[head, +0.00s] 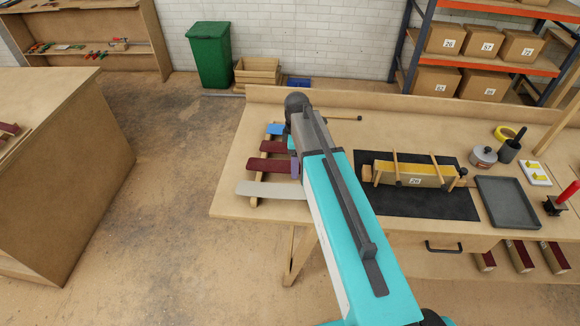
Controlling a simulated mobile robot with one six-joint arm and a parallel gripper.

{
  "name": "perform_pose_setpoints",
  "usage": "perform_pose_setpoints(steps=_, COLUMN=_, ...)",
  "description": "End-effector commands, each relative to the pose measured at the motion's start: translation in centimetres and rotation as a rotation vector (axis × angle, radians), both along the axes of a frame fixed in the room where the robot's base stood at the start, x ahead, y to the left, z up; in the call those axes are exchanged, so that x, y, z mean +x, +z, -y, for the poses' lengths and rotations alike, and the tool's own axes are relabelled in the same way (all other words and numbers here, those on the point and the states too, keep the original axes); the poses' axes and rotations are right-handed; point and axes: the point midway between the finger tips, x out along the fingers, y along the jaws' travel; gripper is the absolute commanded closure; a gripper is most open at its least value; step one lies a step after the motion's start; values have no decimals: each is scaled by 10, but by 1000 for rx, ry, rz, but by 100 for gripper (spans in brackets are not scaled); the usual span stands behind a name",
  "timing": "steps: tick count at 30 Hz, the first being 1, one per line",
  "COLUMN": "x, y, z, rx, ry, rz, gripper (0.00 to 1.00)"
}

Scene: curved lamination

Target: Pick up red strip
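Two dark red strips lie across a wooden rack (254,201) at the left end of the workbench. The farther red strip (272,147) and the nearer red strip (266,164) both run in behind my arm, so their right ends are partly hidden. A blue strip (275,129) lies beyond them and a pale grey strip (268,190) lies nearest. My teal and grey arm reaches over the bench just right of the rack. My gripper is hidden behind the arm, so I cannot see its fingers or whether it touches a strip.
Right of my arm, a wooden form with clamps (414,174) stands on a black mat (430,205). A raised back edge (400,101) borders the bench. The floor at left is clear.

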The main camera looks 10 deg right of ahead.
Motion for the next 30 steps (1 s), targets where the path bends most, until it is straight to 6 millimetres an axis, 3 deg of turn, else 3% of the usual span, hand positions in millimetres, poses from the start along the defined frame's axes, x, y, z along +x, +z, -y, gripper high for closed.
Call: perform_pose_setpoints(steps=30, x=0, y=-5, z=0, rx=0, ry=0, rz=0, gripper=28)
